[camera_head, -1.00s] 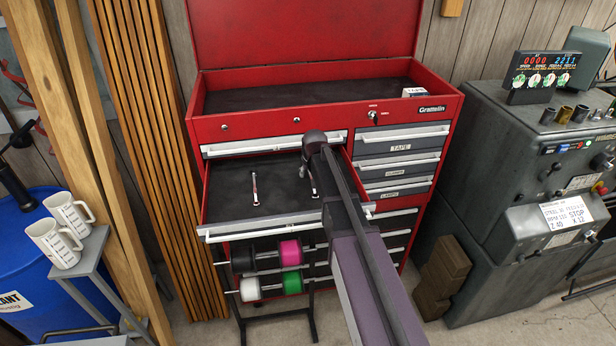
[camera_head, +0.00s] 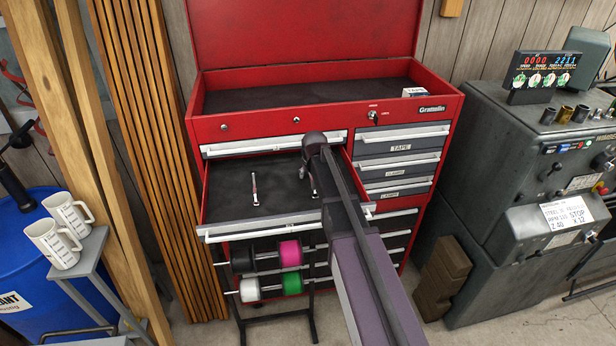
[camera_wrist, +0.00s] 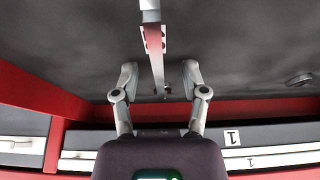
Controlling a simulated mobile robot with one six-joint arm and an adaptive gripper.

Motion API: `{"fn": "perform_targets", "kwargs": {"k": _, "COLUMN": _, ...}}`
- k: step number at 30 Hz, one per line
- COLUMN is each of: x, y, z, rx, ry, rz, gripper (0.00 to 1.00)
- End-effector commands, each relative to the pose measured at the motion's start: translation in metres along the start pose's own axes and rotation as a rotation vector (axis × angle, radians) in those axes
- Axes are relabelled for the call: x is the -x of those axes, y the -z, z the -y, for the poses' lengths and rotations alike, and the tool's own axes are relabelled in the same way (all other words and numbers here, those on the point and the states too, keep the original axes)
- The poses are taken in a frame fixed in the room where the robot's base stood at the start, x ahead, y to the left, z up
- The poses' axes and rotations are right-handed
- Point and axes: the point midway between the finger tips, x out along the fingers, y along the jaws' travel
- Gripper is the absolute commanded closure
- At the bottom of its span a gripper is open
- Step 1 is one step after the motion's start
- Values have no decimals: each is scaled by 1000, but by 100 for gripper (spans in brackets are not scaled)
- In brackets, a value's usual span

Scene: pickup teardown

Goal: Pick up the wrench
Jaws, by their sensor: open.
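A slim silver tool (camera_head: 254,190), seemingly a wrench, lies on the dark floor of the open drawer (camera_head: 262,230) in the head view. My gripper (camera_head: 308,172) is over the right part of that drawer, partly hidden by my arm. In the wrist view my gripper (camera_wrist: 160,75) is open, with one finger on each side of a silver tool with a red band (camera_wrist: 152,42). The tool's near end lies between the fingertips, and I see a gap on both sides. I cannot tell whether this is the same tool as in the head view.
The red tool chest (camera_head: 320,122) has labelled closed drawers (camera_head: 402,140) at right. A red edge (camera_wrist: 40,92) runs beside my gripper at left in the wrist view. Spools (camera_head: 290,252) hang below the open drawer.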

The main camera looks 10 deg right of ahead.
Motion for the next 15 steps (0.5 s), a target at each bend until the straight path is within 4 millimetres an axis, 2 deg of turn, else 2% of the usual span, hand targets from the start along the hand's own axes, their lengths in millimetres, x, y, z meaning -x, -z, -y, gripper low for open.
{"fn": "perform_targets", "kwargs": {"k": 7, "x": 0, "y": 0, "z": 0, "rx": 0, "ry": 0, "rz": 0, "gripper": 43}}
{"fn": "perform_targets", "kwargs": {"k": 8, "x": 0, "y": 0, "z": 0, "rx": 0, "ry": 0, "rz": 0, "gripper": 46}}
{"fn": "perform_targets", "kwargs": {"k": 13, "x": 0, "y": 0, "z": 0, "rx": 0, "ry": 0, "rz": 0, "gripper": 96}}
{"fn": "perform_targets", "kwargs": {"k": 15, "x": 0, "y": 0, "z": 0, "rx": 0, "ry": 0, "rz": 0, "gripper": 100}}
